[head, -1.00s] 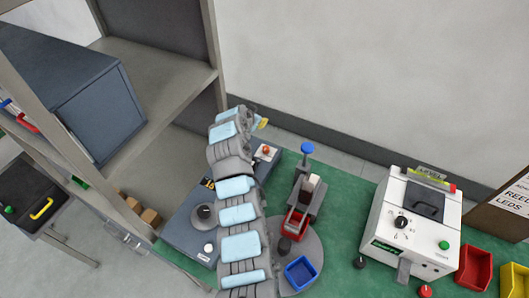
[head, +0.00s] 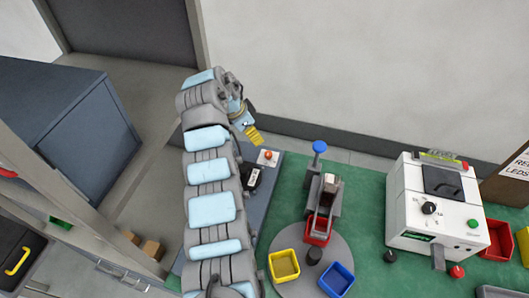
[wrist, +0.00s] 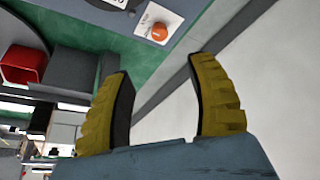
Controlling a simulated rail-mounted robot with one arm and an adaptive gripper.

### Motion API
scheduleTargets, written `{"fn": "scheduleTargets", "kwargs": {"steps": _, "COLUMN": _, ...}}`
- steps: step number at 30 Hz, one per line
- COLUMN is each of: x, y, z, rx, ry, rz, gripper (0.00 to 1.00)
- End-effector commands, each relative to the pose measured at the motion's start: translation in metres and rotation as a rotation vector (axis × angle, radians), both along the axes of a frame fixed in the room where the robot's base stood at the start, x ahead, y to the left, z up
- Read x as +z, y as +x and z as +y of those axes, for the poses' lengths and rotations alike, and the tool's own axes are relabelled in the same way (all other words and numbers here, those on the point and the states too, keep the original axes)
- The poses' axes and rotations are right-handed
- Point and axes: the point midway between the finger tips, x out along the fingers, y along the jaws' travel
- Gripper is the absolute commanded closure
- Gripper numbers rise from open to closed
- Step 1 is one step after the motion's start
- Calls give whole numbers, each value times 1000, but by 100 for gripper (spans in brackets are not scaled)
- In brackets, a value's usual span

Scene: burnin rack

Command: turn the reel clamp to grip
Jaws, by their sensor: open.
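I cannot tell for sure which part is the reel clamp. A grey fixture with a blue-topped post (head: 319,148) stands at the back of the green bench. A blue-grey panel (head: 272,180) with an orange button (head: 268,155) lies left of it, largely hidden behind my arm. The button also shows in the wrist view (wrist: 160,32), beside part of a round dial (wrist: 108,3). My gripper (head: 252,134) is above the panel's back edge, near the wall. Its yellow fingers (wrist: 161,72) are apart, with nothing between them.
A grey turntable (head: 308,284) carries a red bin (head: 318,230), a yellow bin (head: 284,266) and a blue bin (head: 337,279). A white machine (head: 408,205) with a black knob stands right. A shelf rack (head: 120,185) stands left. The wall is close behind the bench.

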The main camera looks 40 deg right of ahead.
Motion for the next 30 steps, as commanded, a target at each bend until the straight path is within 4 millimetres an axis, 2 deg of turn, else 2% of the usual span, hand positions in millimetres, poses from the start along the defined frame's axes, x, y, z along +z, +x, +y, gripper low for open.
{"fn": "scheduleTargets", "kwargs": {"steps": 6, "x": -36, "y": -5, "z": -14, "rx": 0, "ry": 3, "rz": 6, "gripper": 42}}
{"fn": "scheduleTargets", "kwargs": {"steps": 12, "x": -63, "y": -7, "z": -24, "rx": -1, "ry": 3, "rz": 7, "gripper": 42}}
{"fn": "scheduleTargets", "kwargs": {"steps": 30, "x": -125, "y": -10, "z": -51, "rx": 1, "ry": 0, "rz": -1, "gripper": 42}}
